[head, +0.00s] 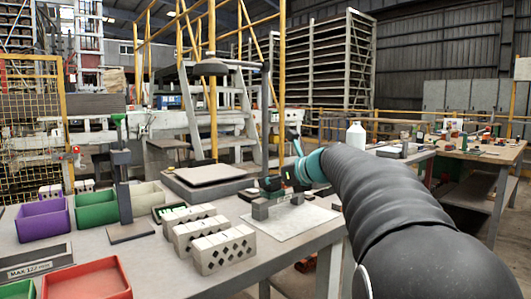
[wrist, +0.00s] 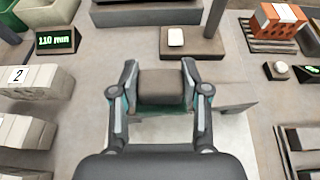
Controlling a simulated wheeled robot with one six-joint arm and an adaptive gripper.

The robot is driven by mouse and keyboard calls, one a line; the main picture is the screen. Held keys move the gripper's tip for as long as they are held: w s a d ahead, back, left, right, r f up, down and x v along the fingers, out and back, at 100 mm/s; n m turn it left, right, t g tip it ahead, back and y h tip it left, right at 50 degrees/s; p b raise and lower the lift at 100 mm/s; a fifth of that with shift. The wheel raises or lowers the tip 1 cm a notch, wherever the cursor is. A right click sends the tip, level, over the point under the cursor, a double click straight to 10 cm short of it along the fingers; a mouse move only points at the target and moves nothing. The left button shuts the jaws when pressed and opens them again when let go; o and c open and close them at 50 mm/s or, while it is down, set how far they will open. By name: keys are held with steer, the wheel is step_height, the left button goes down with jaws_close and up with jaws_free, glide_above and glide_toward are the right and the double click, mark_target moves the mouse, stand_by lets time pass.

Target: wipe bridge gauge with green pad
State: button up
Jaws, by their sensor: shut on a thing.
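My gripper (wrist: 160,88) is shut on a dark grey-brown block, the pad (wrist: 162,84), with a green underside showing below it in the wrist view. In the head view my gripper (head: 276,186) is low over the bench, partly hidden by my arm. The bridge gauge (head: 261,209) appears as grey blocks on a pale plate (head: 296,225). In the wrist view a grey part of it (wrist: 234,112) shows right of the pad, and the rest is hidden behind the gripper. I cannot tell whether the pad touches the gauge.
Pale hollow bricks (head: 225,250) stand left of the plate. A 110 mm display (wrist: 55,40) is behind them. A purple bin (head: 42,220), a red bin (head: 90,280) and a post stand (head: 124,190) are farther left. An orange brick (wrist: 274,20) lies at the far right.

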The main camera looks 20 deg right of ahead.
steer(key=shift+s+a, duration=0.25)
steer(key=shift+a, duration=0.35)
steer(key=shift+s+a, duration=0.2)
steer(key=shift+a, duration=0.35)
steer(key=shift+s+a+r, duration=0.1)
steer(key=shift+a, duration=0.1)
step_height(320, 180, up, 8)
steer(key=shift+p, duration=0.3)
steer(key=shift+d, duration=0.1)
